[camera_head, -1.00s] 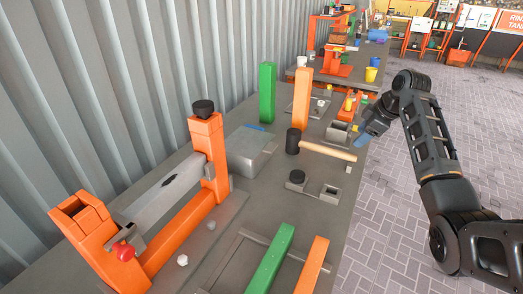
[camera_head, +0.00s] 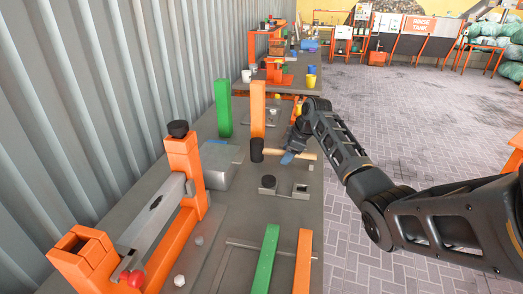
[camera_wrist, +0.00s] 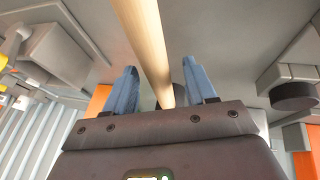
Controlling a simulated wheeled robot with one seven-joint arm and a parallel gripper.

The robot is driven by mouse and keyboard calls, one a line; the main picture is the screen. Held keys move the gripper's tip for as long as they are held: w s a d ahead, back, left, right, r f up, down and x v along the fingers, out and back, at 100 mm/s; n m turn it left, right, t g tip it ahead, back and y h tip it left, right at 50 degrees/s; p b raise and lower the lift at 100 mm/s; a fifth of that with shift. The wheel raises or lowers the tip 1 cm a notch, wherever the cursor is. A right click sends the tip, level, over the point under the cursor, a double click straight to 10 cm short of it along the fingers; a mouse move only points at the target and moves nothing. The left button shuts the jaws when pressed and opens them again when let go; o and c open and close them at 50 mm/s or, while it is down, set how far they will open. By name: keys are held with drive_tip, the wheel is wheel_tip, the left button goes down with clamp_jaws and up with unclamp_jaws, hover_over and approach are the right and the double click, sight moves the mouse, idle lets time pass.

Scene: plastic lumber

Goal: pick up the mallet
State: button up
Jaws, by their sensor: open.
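The mallet (camera_head: 275,152) lies on the grey workbench, with a black head at its left end and a pale wooden handle pointing right. My gripper (camera_head: 288,158) is over the handle in the head view, its blue fingertips low beside it. In the wrist view my gripper (camera_wrist: 160,85) is open, one blue finger on each side of the wooden handle (camera_wrist: 145,40). The handle runs between the fingers, nearer the left one. I cannot tell whether either finger touches it. The mallet head is mostly hidden in the wrist view.
An orange post (camera_head: 258,108) and a green post (camera_head: 223,108) stand behind the mallet. A black round piece (camera_head: 268,181) and an open square metal block (camera_head: 301,191) lie in front. A grey box (camera_head: 218,170) is on the left. Open floor lies right of the bench.

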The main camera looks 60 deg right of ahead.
drive_tip(key=shift+w+f, duration=0.2)
drive_tip(key=shift+f, duration=0.2)
drive_tip(key=shift+d, duration=0.1)
clamp_jaws()
